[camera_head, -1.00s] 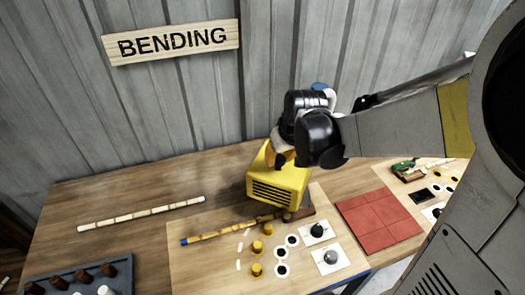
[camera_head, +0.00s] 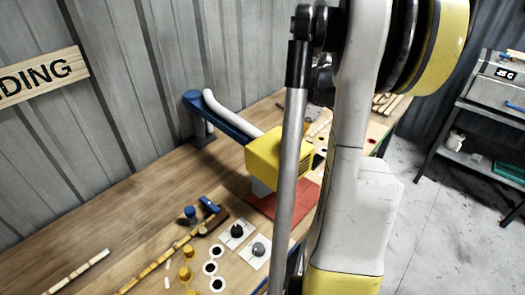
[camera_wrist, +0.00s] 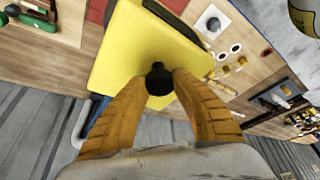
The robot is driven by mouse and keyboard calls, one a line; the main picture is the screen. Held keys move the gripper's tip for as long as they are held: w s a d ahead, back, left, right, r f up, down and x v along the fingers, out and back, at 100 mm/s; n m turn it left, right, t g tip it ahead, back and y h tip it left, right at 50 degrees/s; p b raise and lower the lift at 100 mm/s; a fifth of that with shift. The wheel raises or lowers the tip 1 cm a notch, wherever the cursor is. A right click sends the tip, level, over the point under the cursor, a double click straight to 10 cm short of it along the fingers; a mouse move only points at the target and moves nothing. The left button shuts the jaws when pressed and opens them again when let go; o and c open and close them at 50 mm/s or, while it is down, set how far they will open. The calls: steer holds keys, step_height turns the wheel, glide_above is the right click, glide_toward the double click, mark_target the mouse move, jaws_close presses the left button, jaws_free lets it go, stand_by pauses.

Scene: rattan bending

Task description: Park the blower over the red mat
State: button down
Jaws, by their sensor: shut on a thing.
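The blower (camera_head: 272,155) is a yellow box on a blue swing arm with a white hose. In the head view it stands over or just above the far part of the red mat (camera_head: 262,207), hiding some of it; the exact overlap is hard to tell. In the wrist view the yellow blower (camera_wrist: 125,50) fills the middle, with red mat (camera_wrist: 98,10) showing past its edge. My gripper (camera_wrist: 160,78) has its orange fingers closed around the black knob (camera_wrist: 158,80) on the blower. My arm hides the gripper in the head view.
A bamboo pole (camera_head: 160,262) lies on the bench by yellow pegs (camera_head: 186,272) and two knobs on white plates (camera_head: 237,232). A blue-handled tool (camera_head: 208,207) lies left of the mat. A grey cart (camera_head: 490,125) stands at the right across open floor.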

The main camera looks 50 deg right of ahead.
steer(key=shift+n, duration=0.4)
steer(key=shift+d, duration=2.15)
steer(key=c, duration=1)
jaws_free()
steer(key=shift+w, duration=0.15)
steer(key=shift+r, duration=0.1)
steer(key=v, duration=1.2)
steer(key=shift+w, duration=0.1)
